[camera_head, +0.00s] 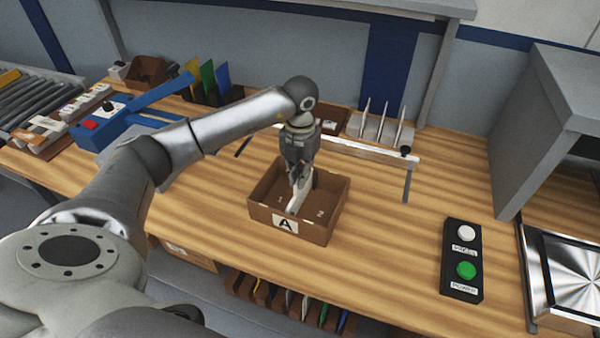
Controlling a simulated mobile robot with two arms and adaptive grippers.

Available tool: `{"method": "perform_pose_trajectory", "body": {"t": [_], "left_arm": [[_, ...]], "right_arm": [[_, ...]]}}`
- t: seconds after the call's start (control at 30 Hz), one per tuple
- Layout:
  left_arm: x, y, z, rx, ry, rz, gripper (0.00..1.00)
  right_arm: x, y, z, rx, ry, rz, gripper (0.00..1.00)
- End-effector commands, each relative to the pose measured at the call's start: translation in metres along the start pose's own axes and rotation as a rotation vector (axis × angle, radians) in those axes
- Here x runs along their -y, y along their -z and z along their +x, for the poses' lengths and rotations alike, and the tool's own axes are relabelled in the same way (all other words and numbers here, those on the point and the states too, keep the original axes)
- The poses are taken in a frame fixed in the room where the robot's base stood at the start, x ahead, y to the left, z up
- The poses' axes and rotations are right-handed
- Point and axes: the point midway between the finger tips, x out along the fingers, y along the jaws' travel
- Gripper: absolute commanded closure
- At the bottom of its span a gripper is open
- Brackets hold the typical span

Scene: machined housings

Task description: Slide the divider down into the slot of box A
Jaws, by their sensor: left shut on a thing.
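Box A (264,215) is a brown open-topped box with a white "A" label on its front wall, standing on the wooden bench. Its floor carries small marks, with a "2" readable on the right side. My left gripper (299,178) points down into the box from above and is shut on a pale, thin divider (297,197). The divider stands upright near the middle of the box, running front to back. The gripper hides its upper part, and I cannot tell whether its edges sit in the slot. My right gripper is not in view.
A metal rail (375,152) on posts runs behind the box. Behind it is a rack (372,128) with upright pale plates. A black button panel (462,262) with white and green buttons stands at right. A blue device (108,125) is at left. Bench right of the box is clear.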

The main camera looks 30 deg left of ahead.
Motion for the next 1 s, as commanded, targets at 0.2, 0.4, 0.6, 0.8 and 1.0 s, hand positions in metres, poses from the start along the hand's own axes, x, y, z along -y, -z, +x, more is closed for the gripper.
{"method": "perform_pose_trajectory", "body": {"t": [0.2,0.4,0.6,0.8,1.0], "left_arm": [[0.0,0.0,0.007,0.0,0.0,0.0,1.0],[0.0,0.0,0.008,0.0,0.0,0.0,0.81],[0.0,0.0,0.008,0.0,0.0,0.0,0.67],[0.0,0.0,0.008,0.0,0.0,0.0,0.67],[0.0,-0.001,-0.011,0.004,0.001,0.001,0.67]], "right_arm": [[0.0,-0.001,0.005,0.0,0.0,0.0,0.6],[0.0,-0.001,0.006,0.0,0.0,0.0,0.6],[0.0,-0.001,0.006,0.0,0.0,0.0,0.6],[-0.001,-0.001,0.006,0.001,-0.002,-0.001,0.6],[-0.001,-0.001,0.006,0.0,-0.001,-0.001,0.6]]}}
